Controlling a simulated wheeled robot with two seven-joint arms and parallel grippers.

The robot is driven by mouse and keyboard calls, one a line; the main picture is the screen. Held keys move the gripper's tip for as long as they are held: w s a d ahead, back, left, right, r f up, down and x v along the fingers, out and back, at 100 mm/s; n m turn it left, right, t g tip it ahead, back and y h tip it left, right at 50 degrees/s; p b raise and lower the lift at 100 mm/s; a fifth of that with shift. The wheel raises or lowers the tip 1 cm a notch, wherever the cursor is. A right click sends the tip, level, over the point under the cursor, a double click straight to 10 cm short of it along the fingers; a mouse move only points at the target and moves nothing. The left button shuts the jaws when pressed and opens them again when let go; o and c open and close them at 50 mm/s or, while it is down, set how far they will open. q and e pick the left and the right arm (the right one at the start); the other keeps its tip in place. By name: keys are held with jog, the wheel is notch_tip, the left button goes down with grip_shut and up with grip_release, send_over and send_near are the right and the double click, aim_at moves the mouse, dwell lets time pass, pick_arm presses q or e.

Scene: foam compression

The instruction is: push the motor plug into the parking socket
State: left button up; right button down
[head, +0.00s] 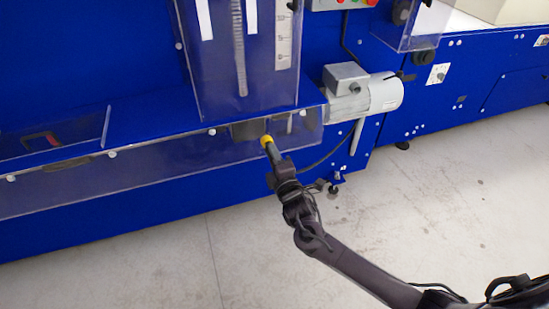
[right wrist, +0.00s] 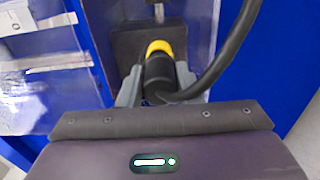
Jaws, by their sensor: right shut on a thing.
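The motor plug is a black cylinder with a yellow ring at its front. It shows in the right wrist view (right wrist: 158,76) and, small, in the head view (head: 267,141). My right gripper (head: 274,153) is shut on it; in the right wrist view the grey fingers (right wrist: 157,84) stand on both sides of the black body. The yellow end points at a dark block (right wrist: 128,42) on the blue machine, which looks like the parking socket; it also shows in the head view (head: 245,130). The plug hides the opening, so I cannot tell whether they touch. My left gripper is out of view.
A thick black cable (right wrist: 232,55) bends from the plug up to the right. Clear panels (head: 150,165) border the block. A grey motor (head: 372,95) is mounted to the right. The pale floor (head: 440,210) in front is clear.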

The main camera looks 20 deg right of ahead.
jog(key=shift+w+b, duration=0.45)
jog(key=shift+w, duration=0.45)
jog(key=c, duration=0.9)
grip_release()
jog(key=shift+c, duration=0.2)
jog(key=shift+s, duration=0.1)
jog(key=shift+s+d+p, duration=0.1)
jog(key=shift+s+p, duration=2.05)
jog(key=shift+s, duration=0.75)
